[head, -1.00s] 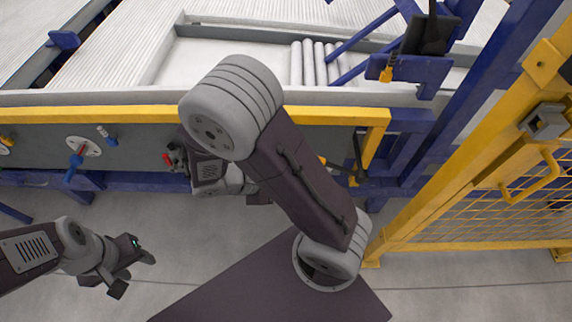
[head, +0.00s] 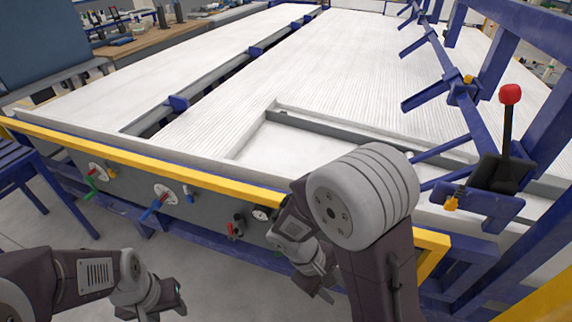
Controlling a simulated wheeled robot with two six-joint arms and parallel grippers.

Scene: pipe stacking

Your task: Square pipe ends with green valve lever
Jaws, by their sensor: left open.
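The green valve lever (head: 91,183) is on the grey side panel of the long table, at the far left, on a round white plate. My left gripper (head: 178,303) is open and empty at the bottom left, in front of and below the panel, apart from the green lever. My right gripper (head: 325,289) hangs in front of the panel near the middle, partly hidden by my arm; its jaws are too small to judge. White ribbed rows that look like pipes (head: 330,65) cover the table top; no single pipe end stands out.
A blue lever (head: 155,207) and a red-handled valve (head: 235,230) sit right of the green one. A yellow rail (head: 140,160) edges the table. A red-knobbed joystick (head: 509,95) and blue frame (head: 540,45) stand at right. Open floor lies at lower left.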

